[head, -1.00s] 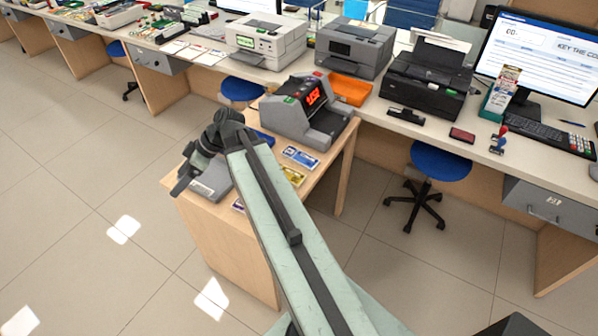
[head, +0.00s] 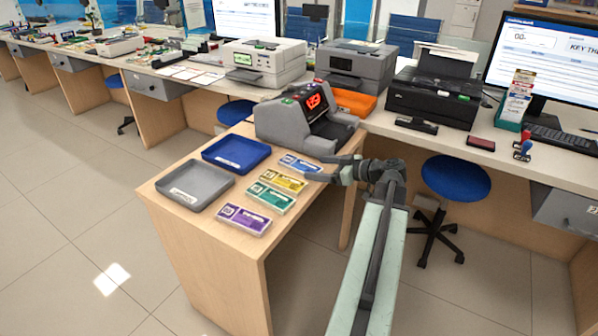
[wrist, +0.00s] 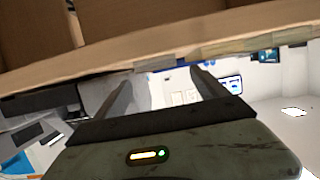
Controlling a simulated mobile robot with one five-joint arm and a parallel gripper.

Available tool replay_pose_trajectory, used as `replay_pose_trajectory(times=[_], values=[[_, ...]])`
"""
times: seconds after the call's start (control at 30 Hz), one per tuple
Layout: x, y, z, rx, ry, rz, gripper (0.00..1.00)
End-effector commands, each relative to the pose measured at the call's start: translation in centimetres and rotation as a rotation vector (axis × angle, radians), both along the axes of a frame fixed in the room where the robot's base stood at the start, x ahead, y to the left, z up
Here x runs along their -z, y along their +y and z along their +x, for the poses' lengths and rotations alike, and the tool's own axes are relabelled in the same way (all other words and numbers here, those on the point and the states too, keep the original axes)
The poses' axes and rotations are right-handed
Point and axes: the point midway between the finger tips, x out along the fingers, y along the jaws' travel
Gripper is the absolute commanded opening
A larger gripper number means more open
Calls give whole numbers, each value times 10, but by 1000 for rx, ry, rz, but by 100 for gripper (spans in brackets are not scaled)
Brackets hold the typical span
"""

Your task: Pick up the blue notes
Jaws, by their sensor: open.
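The blue notes (head: 300,163) lie flat on the wooden side table (head: 222,245), at the far end of a row of note bundles and in front of the counting machine. My gripper (head: 318,169) is open and comes in from the right at the right end of the blue notes. I cannot tell whether its fingers touch them. In the wrist view my two fingers (wrist: 164,74) stand apart with nothing clearly between them. Thin note edges show just beyond the fingertips there, but which bundle they belong to is unclear.
Yellow notes (head: 283,180), green notes (head: 270,198) and purple notes (head: 243,219) lie nearer in the row. A blue tray (head: 236,166) and a grey tray (head: 194,201) lie left of them. The counting machine (head: 283,125) stands behind. A blue stool (head: 455,178) is at right.

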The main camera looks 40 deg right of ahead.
Motion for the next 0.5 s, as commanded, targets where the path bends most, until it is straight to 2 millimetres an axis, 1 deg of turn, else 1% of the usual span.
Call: replay_pose_trajectory(times=[0.03, 0.17, 0.23, 0.4, 0.5], values=[[3, 1, 5, -2, 0, 0, 83], [3, 2, 9, -1, 1, 0, 83], [5, 1, 15, -2, 1, 0, 83], [14, 3, 45, -4, 1, 1, 83], [17, 6, 56, -3, 1, 1, 83]])
